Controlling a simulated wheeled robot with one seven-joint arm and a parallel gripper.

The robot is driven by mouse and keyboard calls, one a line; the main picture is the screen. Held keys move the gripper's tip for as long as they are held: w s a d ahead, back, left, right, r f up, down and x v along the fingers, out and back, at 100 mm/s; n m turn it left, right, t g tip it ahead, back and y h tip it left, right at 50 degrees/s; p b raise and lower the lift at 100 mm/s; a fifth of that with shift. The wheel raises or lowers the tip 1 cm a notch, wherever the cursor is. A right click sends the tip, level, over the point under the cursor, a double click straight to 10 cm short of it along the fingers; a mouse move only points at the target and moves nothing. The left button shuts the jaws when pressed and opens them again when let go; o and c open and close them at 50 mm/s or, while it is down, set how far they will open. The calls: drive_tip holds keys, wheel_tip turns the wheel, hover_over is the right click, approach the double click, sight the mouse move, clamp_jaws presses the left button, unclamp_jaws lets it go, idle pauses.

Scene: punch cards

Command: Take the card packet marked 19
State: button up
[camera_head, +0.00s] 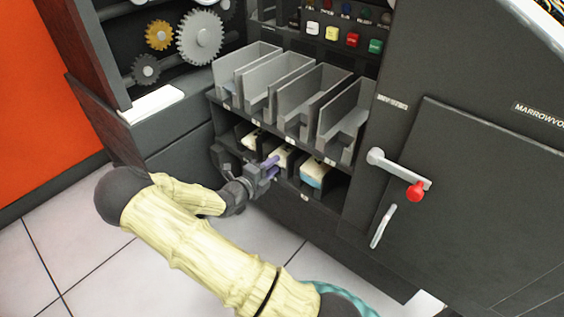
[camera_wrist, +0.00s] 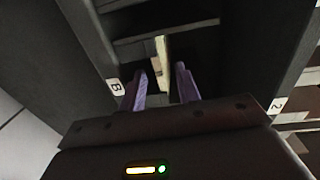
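Cream card packets lie in the lower row of slots: a left packet (camera_head: 253,138), a middle packet (camera_head: 281,155) and a right packet (camera_head: 313,172) with a blue lower part. I cannot read a 19 on any of them. My gripper (camera_head: 272,167) is at the mouth of the middle packet's slot, its purple fingers pointing in. In the wrist view my gripper (camera_wrist: 163,82) is open, with a gap between its fingers. A narrow cream packet edge (camera_wrist: 163,55) shows between and beyond the fingertips. I cannot tell whether a finger touches it.
Dark slot walls flank my gripper, with small white labels (camera_wrist: 115,86) on their front edges. Empty grey trays (camera_head: 275,85) stand above the slots. A lever with a red knob (camera_head: 416,191) sticks out at the right. The tiled floor (camera_head: 60,250) is clear at the left.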

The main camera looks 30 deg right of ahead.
sight(282, 158)
drive_tip(key=shift+p+x, duration=0.95)
drive_tip(key=shift+x, duration=1.5)
drive_tip(key=shift+r, duration=0.1)
clamp_jaws()
drive_tip(key=shift+r+p, duration=0.85)
drive_tip(key=shift+p, duration=0.4)
drive_tip(key=shift+p+v, duration=0.8)
drive_tip(key=shift+v, duration=0.5)
drive_tip(key=f+p+v, duration=0.2)
drive_tip(key=p+v, duration=0.4)
drive_tip(key=v, duration=1.5)
drive_tip(key=shift+a+f, duration=0.15)
drive_tip(key=shift+a, duration=0.1)
